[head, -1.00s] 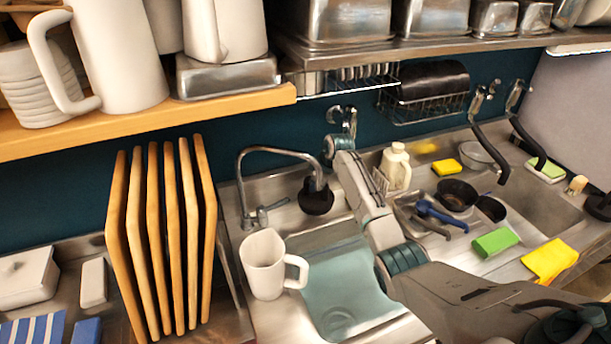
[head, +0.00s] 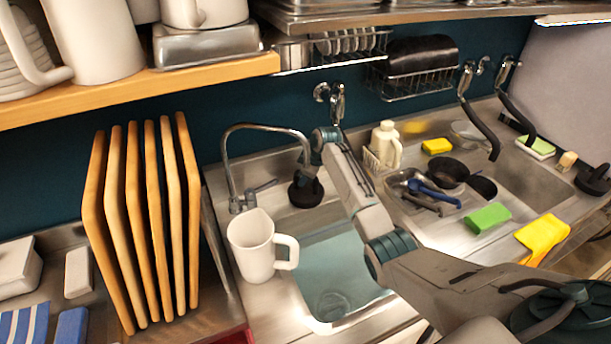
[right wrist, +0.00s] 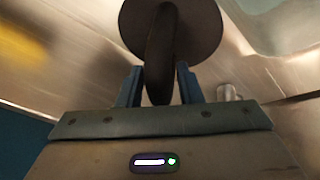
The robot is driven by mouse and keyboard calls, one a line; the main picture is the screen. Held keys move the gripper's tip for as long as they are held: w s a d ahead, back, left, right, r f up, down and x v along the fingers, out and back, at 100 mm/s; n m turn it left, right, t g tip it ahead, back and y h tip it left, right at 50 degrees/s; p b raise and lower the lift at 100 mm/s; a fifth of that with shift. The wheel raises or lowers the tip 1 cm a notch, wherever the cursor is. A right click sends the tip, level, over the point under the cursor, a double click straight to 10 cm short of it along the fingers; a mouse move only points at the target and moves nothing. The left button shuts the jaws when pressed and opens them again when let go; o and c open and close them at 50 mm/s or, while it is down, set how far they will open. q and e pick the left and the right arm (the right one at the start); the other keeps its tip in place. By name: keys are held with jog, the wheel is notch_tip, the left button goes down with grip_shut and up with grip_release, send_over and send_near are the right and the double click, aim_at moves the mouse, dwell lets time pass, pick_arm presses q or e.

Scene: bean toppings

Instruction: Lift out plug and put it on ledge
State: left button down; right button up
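The black plug (head: 305,191) is at the back of the sink, on or just above the metal ledge behind the basin (head: 340,262); I cannot tell if it touches. In the right wrist view the plug (right wrist: 171,28) shows as a dark disc with an upright handle. My right gripper (head: 310,172) reaches down onto it from above. Its two fingers (right wrist: 161,83) stand close on both sides of the handle and look shut on it. The drain (head: 333,305) shows uncovered on the basin floor under clear water. My left gripper is not in view.
The tap (head: 232,165) arches over the ledge, close to my right gripper. A white mug (head: 251,247) stands at the basin's left rim. A soap bottle (head: 385,143), pans (head: 448,172) and sponges (head: 488,217) lie right. Wooden boards (head: 147,225) stand left.

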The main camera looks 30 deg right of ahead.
jog(key=shift+o, duration=0.9)
jog(key=shift+r, duration=0.15)
jog(key=b+v, duration=0.3)
jog(key=v, duration=0.7)
jog(key=shift+r+b, duration=0.3)
jog(key=shift+b, duration=0.05)
